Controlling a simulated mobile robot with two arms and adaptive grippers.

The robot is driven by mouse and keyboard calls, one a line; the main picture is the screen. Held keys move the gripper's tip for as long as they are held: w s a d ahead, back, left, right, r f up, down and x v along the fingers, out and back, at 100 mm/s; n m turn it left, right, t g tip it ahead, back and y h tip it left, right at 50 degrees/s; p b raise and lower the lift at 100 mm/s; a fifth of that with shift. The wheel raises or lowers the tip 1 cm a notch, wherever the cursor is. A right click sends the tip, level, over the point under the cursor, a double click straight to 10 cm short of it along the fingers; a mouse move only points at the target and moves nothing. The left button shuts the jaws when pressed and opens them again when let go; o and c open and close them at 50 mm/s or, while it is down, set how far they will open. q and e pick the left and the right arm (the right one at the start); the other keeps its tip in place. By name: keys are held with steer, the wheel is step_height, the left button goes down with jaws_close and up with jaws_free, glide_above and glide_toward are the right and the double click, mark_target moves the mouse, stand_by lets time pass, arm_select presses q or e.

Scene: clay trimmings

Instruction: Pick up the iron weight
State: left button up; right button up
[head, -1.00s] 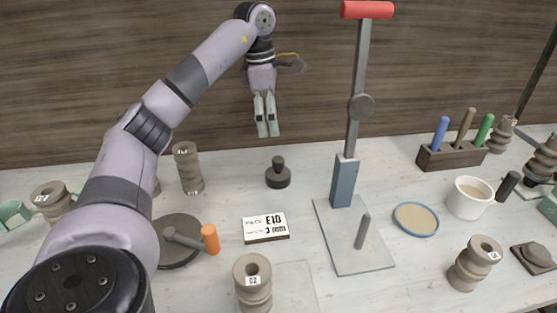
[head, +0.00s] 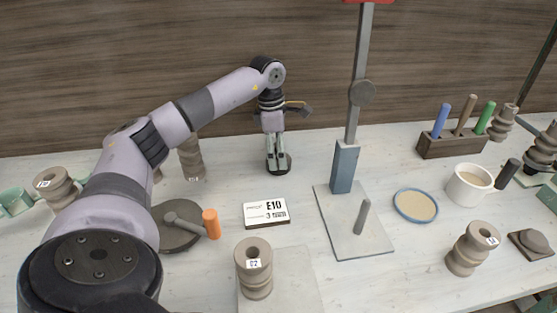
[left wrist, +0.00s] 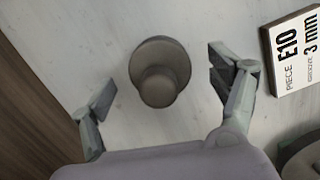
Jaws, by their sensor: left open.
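The iron weight is a dark round disc with a knob on top, upright on the pale worktop; its base (head: 280,171) shows in the head view behind and below my fingers, which hide part of it. In the left wrist view the whole weight (left wrist: 161,68) shows from above. My left gripper (head: 276,160) points down over the weight. In the left wrist view its two fingers (left wrist: 160,86) are open on either side of the weight, with a visible gap on both sides. My right gripper is not in view.
The E10 card block (head: 266,213) lies in front of the weight. A lever stand (head: 342,165) rises to its right. A grey disc (head: 178,238) with an orange-handled tool is front left. Ribbed clay pieces (head: 253,270) stand around. A wooden wall is behind.

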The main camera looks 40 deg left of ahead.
arm_select(q)
steer(key=shift+w+d+f, duration=0.1)
steer(key=shift+w+f, duration=0.05)
steer(key=shift+f, duration=1.2)
steer(key=shift+c, duration=0.3)
steer(key=c, duration=1.9)
steer(key=shift+w+r, duration=0.1)
steer(key=shift+r, duration=0.05)
